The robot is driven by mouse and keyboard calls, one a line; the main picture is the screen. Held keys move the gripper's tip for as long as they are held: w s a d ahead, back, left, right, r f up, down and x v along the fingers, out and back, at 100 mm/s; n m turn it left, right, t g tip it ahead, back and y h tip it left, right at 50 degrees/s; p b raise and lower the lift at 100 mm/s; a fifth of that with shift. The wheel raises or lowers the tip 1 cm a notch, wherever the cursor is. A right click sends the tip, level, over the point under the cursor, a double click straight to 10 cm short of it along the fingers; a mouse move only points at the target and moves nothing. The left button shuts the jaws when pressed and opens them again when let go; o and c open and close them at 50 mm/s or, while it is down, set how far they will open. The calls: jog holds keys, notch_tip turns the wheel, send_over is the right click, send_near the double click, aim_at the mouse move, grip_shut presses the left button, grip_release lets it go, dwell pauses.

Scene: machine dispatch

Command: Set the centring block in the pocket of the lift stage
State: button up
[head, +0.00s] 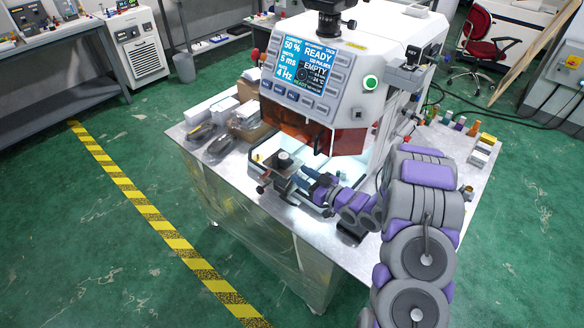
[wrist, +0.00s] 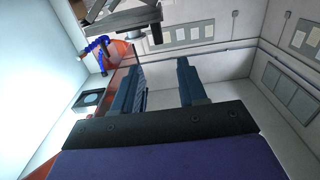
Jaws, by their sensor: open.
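My gripper (head: 305,177) reaches low into the front bay of the white machine in the head view. In the wrist view its two dark fingers (wrist: 162,80) stand apart, with no block clearly held between them. A small metal stage (head: 281,172) with a dark round part (head: 285,158) on top stands just left of the fingertips in the head view. I cannot tell whether this round part is the centring block or part of the lift stage. A dark square plate with a pale round centre (wrist: 90,98) shows left of the fingers in the wrist view. The pocket cannot be made out clearly.
The machine's screen (head: 305,68) reads READY and EMPTY. An amber window (head: 297,124) hangs above the bay. Dark grey tools (head: 201,132) and boxes lie on the metal table at left. A blue jointed hose (wrist: 97,45) is left of the fingers. Small coloured bottles (head: 459,124) stand at right.

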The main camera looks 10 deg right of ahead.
jog(key=shift+v, duration=1.65)
